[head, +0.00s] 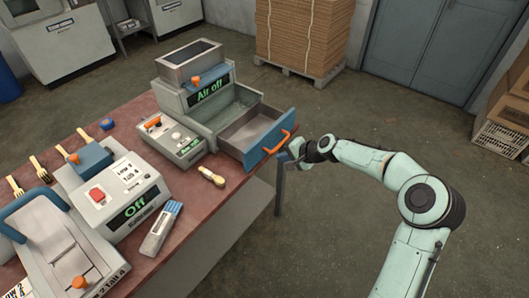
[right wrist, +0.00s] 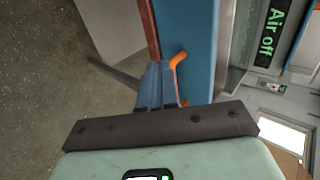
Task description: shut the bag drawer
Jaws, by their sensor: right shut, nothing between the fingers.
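The bag drawer has a blue front (head: 270,137) with an orange handle (head: 278,142), and it stands pulled out from the grey machine marked "Air off" (head: 208,97). Its grey inside (head: 243,128) looks empty. My right gripper (head: 288,158) is shut and empty, close beside the handle on the outer side of the front. In the right wrist view the shut fingers (right wrist: 157,85) are beside the orange handle (right wrist: 177,64) and the blue drawer front (right wrist: 202,50). I cannot tell whether they touch. My left gripper is not in view.
Floor right of the table is open. Stacked cardboard (head: 300,35) is behind.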

